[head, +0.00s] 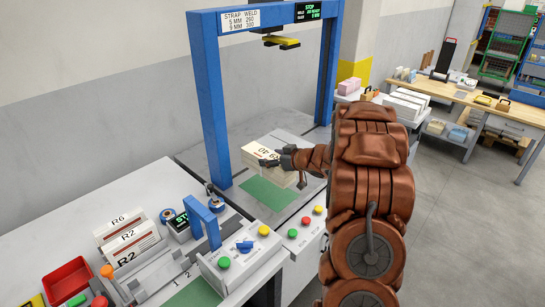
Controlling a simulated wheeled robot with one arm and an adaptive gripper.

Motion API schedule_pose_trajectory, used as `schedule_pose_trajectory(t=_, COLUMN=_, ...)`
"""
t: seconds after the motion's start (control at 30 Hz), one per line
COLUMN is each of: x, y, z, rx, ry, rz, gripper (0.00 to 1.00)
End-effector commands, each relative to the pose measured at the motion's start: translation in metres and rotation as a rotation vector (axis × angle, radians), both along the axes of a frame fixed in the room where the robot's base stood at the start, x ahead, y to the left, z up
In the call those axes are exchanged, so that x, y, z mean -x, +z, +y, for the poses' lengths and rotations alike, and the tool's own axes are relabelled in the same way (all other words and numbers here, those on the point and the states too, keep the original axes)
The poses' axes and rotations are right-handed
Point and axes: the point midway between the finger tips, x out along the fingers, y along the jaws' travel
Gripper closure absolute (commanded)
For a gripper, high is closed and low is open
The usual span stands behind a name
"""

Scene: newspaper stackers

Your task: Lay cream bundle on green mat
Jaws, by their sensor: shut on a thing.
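The cream bundle (256,153), with dark print on its top, is at the far edge of the green mat (268,194), under the blue strapping frame. My gripper (274,161) reaches in from the right and is shut on the bundle. The bundle hides the back part of the mat. I cannot tell whether the bundle touches the surface or hangs just above it. The near part of the mat is bare.
The blue frame (210,90) has an upright on each side and a yellow-black head (281,42) above the bundle. Button panels (306,226) stand in front. Labelled bundles (128,240), a red tray (67,280) and another green mat (195,295) are at lower left.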

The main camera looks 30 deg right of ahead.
Motion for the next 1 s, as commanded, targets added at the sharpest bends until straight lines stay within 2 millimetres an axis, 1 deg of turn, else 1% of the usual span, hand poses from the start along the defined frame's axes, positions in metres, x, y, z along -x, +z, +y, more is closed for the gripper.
schedule_pose_trajectory(t=0.03, x=0.0, y=0.001, z=-0.001, rx=0.0, ry=-0.001, rz=-0.003, gripper=0.99)
schedule_pose_trajectory(t=0.1, x=0.0, y=-0.007, z=-0.001, rx=-0.001, ry=-0.001, rz=-0.003, gripper=0.99)
schedule_pose_trajectory(t=0.7, x=0.0, y=-0.056, z=-0.002, rx=-0.001, ry=-0.004, rz=-0.003, gripper=0.99)
schedule_pose_trajectory(t=1.0, x=0.0, y=-0.073, z=-0.002, rx=-0.001, ry=-0.004, rz=-0.003, gripper=0.99)
